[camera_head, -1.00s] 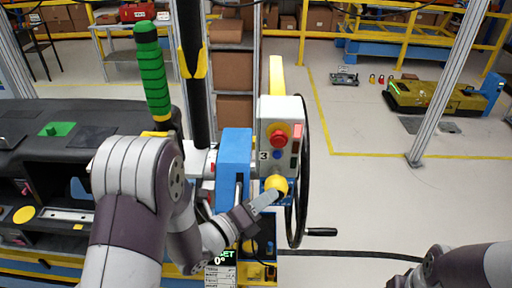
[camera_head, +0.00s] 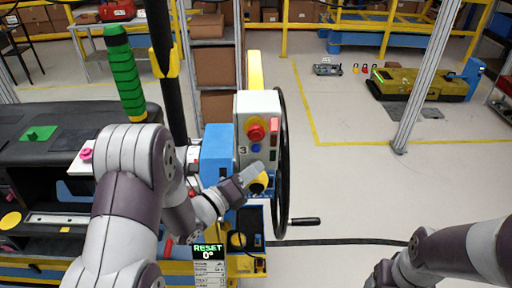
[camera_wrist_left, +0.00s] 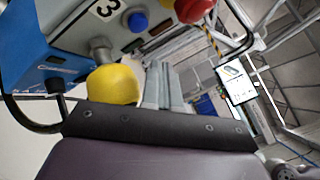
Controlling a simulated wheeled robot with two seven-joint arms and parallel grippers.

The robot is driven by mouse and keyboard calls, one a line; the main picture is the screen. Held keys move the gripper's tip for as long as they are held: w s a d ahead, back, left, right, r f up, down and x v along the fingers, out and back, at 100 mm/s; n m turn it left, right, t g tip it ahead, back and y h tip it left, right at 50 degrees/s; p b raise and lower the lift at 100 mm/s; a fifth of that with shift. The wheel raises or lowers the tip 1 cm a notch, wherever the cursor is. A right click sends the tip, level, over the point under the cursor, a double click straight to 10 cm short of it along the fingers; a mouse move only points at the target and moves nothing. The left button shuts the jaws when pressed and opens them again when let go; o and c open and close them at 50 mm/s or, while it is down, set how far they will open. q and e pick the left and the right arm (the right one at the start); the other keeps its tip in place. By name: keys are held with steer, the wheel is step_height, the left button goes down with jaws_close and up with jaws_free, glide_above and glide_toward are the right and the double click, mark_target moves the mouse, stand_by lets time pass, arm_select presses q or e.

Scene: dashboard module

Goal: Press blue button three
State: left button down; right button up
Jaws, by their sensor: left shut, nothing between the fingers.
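A white control box (camera_head: 257,105) marked 3 carries a red button (camera_head: 256,133) with a small blue button (camera_head: 256,148) just below it. The blue button also shows in the left wrist view (camera_wrist_left: 138,22), between the 3 label and the red button (camera_wrist_left: 192,8). My left gripper (camera_head: 256,169) is shut and empty, its tips just below the blue button and apparently apart from it. A yellow knob (camera_head: 259,184) is below and partly behind the fingers. In the wrist view the yellow knob (camera_wrist_left: 112,85) is beside the fingers (camera_wrist_left: 163,88). My right gripper (camera_head: 384,276) is at the lower right, its fingers unclear.
A black handwheel (camera_head: 282,165) with a crank handle (camera_head: 305,221) stands right beside the box. A blue block (camera_head: 217,150) is left of it, and a RESET 0° display (camera_head: 208,250) is below. Open floor (camera_head: 350,190) lies to the right.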

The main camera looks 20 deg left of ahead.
mark_target(256, 148)
arm_select(q)
steer(key=shift+w+a+f+b, duration=0.2)
steer(key=shift+w+a+b, duration=0.1)
steer(key=shift+w+b, duration=0.25)
steer(key=shift+w+a, duration=0.1)
steer(key=shift+w, duration=0.25)
steer(key=shift+w+r, duration=0.2)
steer(key=shift+w, duration=0.25)
stand_by(1.0)
steer(key=shift+w+f+b, duration=0.1)
steer(key=shift+w+b, duration=0.05)
steer(key=shift+b, duration=0.45)
steer(key=shift+w+a, duration=0.1)
steer(key=shift+w, duration=0.15)
